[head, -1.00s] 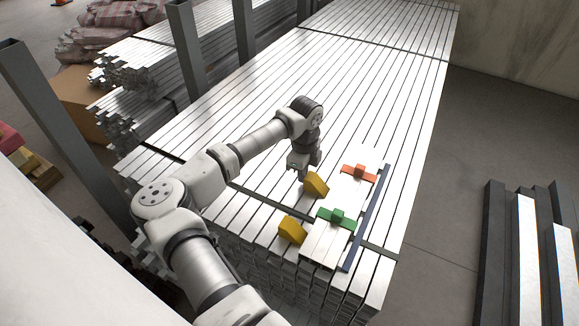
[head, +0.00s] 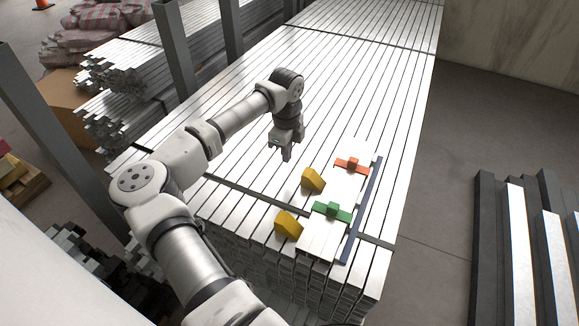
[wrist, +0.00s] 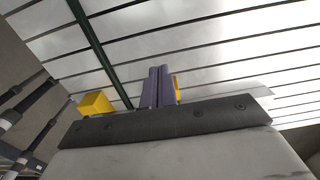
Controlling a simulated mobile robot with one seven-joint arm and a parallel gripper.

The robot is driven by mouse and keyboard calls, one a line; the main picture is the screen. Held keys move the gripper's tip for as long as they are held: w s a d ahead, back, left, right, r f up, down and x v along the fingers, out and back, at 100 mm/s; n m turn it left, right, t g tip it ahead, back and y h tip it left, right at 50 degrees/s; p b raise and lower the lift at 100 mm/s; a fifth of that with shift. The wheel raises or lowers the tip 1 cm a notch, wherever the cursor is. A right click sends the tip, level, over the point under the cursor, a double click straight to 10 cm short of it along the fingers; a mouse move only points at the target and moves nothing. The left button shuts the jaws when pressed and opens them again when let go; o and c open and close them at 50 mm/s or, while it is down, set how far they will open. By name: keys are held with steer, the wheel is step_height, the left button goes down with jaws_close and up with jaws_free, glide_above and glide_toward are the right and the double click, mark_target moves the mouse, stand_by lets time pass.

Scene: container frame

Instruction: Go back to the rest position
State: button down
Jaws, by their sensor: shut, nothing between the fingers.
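My gripper (head: 287,153) hangs above the stack of silvery metal profiles (head: 330,75), to the left of and beyond the yellow blocks. It is shut and empty; its two fingers lie together in the wrist view (wrist: 160,86). A yellow block (head: 313,179) and a second yellow block (head: 288,225) stand on the stack, apart from the gripper. One yellow block also shows at the left of the wrist view (wrist: 96,103); another is mostly hidden behind the fingers.
An orange clamp-like piece (head: 352,165) and a green one (head: 332,210) sit on a pale plate (head: 316,240) beside a dark blue bar (head: 361,210). Dark posts (head: 176,48) stand at the left. The far part of the stack is clear.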

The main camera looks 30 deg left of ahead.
step_height(320, 180, up, 5)
steer(key=shift+r, duration=0.1)
